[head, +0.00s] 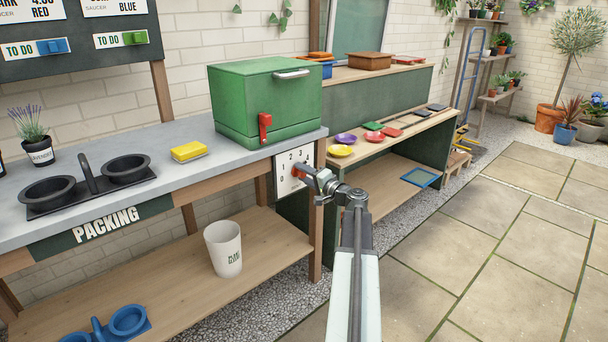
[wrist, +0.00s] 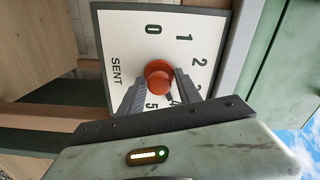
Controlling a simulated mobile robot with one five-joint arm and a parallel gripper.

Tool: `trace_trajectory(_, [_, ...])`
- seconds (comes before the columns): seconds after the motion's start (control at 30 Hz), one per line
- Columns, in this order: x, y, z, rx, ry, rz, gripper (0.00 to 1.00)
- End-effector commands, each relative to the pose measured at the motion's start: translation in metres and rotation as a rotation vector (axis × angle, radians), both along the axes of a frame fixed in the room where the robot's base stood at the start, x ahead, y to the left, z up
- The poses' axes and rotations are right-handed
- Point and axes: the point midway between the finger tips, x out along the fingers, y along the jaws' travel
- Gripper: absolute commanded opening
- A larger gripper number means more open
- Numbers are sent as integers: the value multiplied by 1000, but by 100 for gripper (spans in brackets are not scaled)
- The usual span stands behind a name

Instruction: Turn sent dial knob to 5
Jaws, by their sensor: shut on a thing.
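The sent dial panel (head: 284,180) is a white plate fixed to the end of the packing bench, below the green box. In the wrist view the dial panel (wrist: 115,42) shows the word SENT and numbers from 0 to 5 around a red knob (wrist: 159,77). The red knob (head: 295,175) is partly hidden by my gripper in the head view. My gripper (wrist: 161,88) is shut on the knob, one finger on each side, and the fingers cover part of the scale near 3 to 5. My gripper (head: 303,172) reaches the panel from the right. Which number the knob points at cannot be told.
A green box (head: 265,100) with a red lever stands on the bench (head: 100,185) above the dial. A yellow sponge-like block (head: 188,151) and black pot holder lie left. A white bucket (head: 223,248) stands on the lower shelf. Paving to the right is clear.

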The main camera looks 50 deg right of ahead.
Motion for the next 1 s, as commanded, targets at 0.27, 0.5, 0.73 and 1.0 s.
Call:
trace_trajectory(0.27, [0,0,-1,197,-14,0,0])
trace_trajectory(0.5, [0,0,-2,388,-27,1,0])
trace_trajectory(0.73, [0,0,-3,531,-38,1,0])
trace_trajectory(1.0, [1,1,-3,622,-44,1,0])
